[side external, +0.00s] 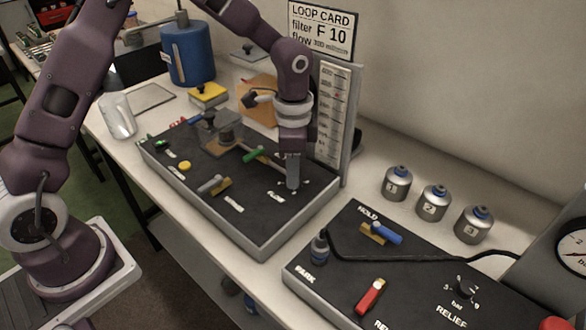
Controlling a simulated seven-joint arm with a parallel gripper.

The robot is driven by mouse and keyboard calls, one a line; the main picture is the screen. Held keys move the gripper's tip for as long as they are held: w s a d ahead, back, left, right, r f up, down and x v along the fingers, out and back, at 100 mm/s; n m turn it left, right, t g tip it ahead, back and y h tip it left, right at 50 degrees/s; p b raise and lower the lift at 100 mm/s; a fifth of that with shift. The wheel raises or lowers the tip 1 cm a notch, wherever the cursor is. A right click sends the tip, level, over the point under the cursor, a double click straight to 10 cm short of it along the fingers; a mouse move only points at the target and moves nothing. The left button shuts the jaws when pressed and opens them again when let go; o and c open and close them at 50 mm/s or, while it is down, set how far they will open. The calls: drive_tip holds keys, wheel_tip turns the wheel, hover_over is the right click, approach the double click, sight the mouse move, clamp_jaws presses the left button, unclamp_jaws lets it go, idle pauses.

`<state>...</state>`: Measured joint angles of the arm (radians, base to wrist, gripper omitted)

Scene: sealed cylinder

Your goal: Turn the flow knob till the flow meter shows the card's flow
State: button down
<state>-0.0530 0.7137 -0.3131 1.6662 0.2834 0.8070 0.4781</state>
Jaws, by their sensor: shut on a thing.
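My gripper (292,184) points straight down over the right part of the dark panel and is shut on the flow knob, which its fingers mostly hide. A white label, apparently reading FLOW, lies beside it on the panel. The flow meter (333,112) is a tall upright plate with a printed scale, standing behind my gripper. Its marks and any float are too small to read. The loop card (320,30) on the wall above reads filter F 10 and a flow that looks like 300 ml/min.
The panel (240,232) also carries a green-handled valve (254,154), a grey lever (210,184) and a yellow button (184,165). A second panel (335,285) stands at the front right, with several numbered canisters (433,204) behind it.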

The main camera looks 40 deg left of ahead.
drive_tip(key=n, duration=0.6)
drive_tip(key=shift+n, duration=0.4)
idle(0.4)
drive_tip(key=c, duration=1.1)
unclamp_jaws()
wheel_tip(320, 180, up, 7)
drive_tip(key=shift+r, duration=0.1)
